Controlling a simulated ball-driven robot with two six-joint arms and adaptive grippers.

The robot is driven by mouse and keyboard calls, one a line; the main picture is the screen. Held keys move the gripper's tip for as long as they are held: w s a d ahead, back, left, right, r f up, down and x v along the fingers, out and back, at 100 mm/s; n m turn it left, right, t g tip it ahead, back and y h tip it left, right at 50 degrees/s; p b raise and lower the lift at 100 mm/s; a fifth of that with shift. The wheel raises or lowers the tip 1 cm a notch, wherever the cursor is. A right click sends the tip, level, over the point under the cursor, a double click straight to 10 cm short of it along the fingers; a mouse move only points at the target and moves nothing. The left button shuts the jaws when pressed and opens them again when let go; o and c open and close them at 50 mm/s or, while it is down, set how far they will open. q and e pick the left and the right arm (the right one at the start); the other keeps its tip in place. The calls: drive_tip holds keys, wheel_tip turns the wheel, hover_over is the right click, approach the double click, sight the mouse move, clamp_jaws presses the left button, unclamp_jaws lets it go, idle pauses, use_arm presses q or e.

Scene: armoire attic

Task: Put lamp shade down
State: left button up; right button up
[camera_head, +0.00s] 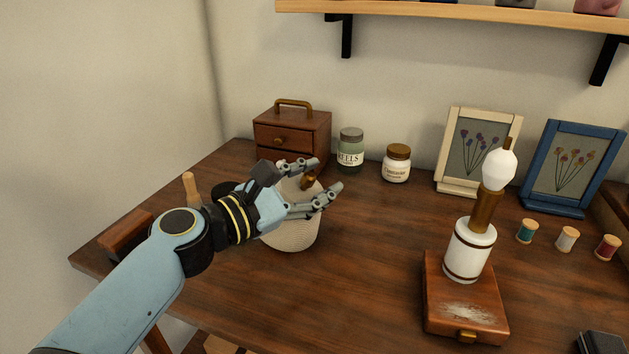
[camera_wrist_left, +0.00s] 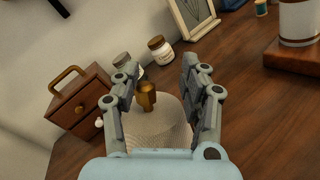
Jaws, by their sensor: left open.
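The cream lamp shade (camera_head: 293,232) stands on the wooden table in front of the small drawer chest, with a brass fitting on its top. My left gripper (camera_head: 326,174) is above the shade with its fingers spread. In the left wrist view the shade (camera_wrist_left: 160,132) and its brass fitting (camera_wrist_left: 147,97) show between the open fingers (camera_wrist_left: 162,85); I cannot tell whether a finger touches it. The gripper and wrist hide part of the shade in the head view. The lamp base (camera_head: 468,250) with a white bulb stands on a wooden block at the right. My right gripper is not in view.
The drawer chest (camera_head: 291,133), a green jar (camera_head: 350,150) and a white jar (camera_head: 396,164) stand behind the shade. Two picture frames (camera_head: 478,150) and several thread spools (camera_head: 567,238) are at the right. The table (camera_head: 365,250) is clear between shade and lamp. A shelf (camera_head: 450,12) hangs above.

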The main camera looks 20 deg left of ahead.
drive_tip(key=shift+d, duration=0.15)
use_arm(q)
drive_tip(key=shift+s+r, duration=0.1)
drive_tip(key=b+v, duration=0.2)
drive_tip(key=v, duration=0.9)
drive_tip(key=shift+s+a, duration=0.25)
drive_tip(key=shift+s, duration=0.1)
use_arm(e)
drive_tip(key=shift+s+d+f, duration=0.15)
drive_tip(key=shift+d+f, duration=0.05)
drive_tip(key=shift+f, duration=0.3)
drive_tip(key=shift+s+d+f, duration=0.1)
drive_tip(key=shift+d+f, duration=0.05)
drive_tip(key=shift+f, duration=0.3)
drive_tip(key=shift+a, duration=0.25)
